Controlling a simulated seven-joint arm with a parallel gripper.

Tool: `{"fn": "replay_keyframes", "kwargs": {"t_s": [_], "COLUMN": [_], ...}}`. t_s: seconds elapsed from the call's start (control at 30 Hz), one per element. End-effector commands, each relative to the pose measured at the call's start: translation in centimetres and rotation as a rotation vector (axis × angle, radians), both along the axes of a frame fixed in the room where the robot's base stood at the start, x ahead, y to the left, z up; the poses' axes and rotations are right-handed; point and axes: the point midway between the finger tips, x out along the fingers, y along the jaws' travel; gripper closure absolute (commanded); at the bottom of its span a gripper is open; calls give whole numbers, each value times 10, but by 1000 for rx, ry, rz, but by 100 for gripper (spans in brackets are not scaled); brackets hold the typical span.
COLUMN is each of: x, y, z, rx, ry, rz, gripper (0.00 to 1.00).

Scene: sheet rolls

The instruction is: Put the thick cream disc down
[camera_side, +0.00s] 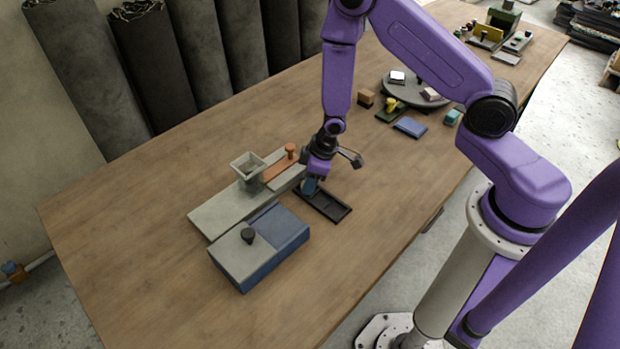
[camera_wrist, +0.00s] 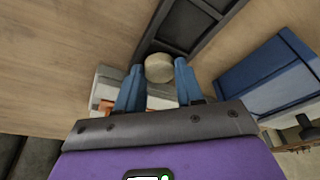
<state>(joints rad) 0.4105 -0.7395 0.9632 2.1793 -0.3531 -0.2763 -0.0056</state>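The thick cream disc (camera_wrist: 158,68) shows in the wrist view between the blue fingertips of my gripper (camera_wrist: 159,72), with its edges against both. My gripper is shut on it. In the side view my gripper (camera_side: 311,186) points down at the far-left end of a dark tray (camera_side: 335,211), and the disc is hidden there. The tray also shows in the wrist view (camera_wrist: 205,8), with dividers and empty-looking compartments; the disc overlaps its end. I cannot tell whether the disc touches the tray.
A grey slab (camera_side: 214,213) with a square hopper (camera_side: 248,166) and an orange-handled part (camera_side: 281,164) stands left of my gripper. A blue-and-grey box (camera_side: 262,254) with a black knob is in front. A round grey turntable (camera_side: 414,88) with small items stands farther back. The right foreground tabletop is clear.

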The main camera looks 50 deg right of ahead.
Motion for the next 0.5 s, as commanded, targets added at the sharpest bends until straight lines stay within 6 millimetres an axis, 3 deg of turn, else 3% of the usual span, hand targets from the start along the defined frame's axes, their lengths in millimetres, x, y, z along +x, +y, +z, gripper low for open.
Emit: {"fn": "replay_keyframes", "kwargs": {"t_s": [0.03,0.07,0.27,0.5], "x": [-1,-1,0,-3], "y": [0,0,0,-2], "z": [-3,-4,-1,23], "rx": [-2,-2,-1,0], "ry": [5,5,4,1], "rz": [1,1,2,2], "gripper": [47,39,39,38]}}
